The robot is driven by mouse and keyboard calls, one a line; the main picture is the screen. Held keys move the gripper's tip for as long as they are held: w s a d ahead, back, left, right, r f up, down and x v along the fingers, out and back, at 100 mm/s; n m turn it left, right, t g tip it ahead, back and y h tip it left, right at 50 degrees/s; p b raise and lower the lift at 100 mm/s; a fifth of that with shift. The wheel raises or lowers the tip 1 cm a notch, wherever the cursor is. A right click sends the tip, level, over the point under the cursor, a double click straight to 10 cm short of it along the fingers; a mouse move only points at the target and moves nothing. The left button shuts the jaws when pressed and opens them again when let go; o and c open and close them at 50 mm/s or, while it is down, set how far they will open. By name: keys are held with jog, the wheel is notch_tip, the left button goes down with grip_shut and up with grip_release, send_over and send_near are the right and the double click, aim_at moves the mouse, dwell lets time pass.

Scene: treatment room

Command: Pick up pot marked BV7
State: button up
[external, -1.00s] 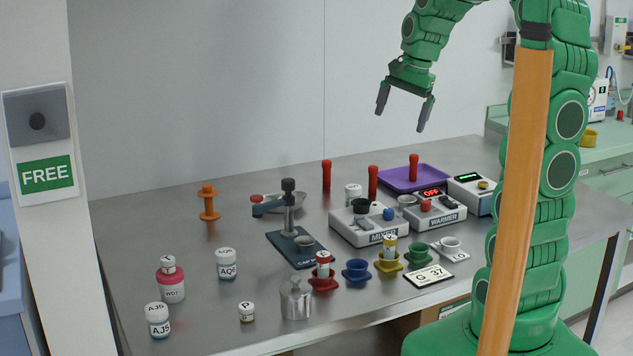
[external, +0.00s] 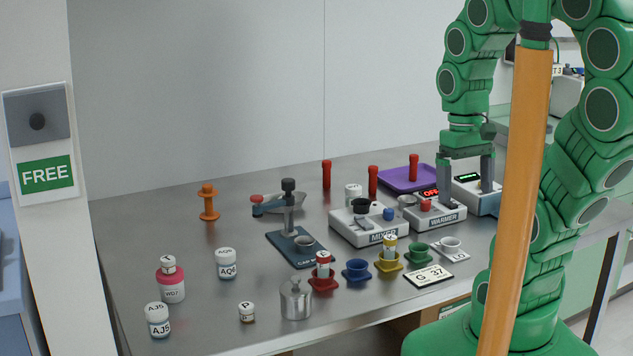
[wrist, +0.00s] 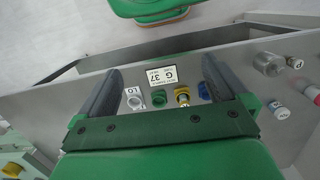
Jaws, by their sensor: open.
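I cannot read BV7 on any pot. A pot with a pink collar and white lid (external: 171,282) stands at the front left; its label is hard to read. White-lidded pots marked AQ6 (external: 226,264) and AJ5 (external: 158,320) stand near it. A small pot with P on its lid (external: 247,312) stands at the front. Another white-lidded pot (external: 353,193) stands behind the mixer, its label unclear. My gripper (external: 466,184) is open and empty, pointing down by the warmer, far right of the left-hand pots. In the wrist view its fingers (wrist: 162,65) are wide apart.
The mixer (external: 346,226), warmer (external: 448,219) and purple tray (external: 396,181) crowd the right side. Coloured cups, a G 37 card (external: 429,276), a steel canister (external: 296,301) and a press (external: 284,241) stand nearer. An orange stand (external: 208,203) is at the back left. Bare table surrounds the left-hand pots.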

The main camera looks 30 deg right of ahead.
jog(key=shift+s+f, duration=0.15)
jog(key=shift+s, duration=0.45)
jog(key=c, duration=0.4)
jog(key=shift+w, duration=0.1)
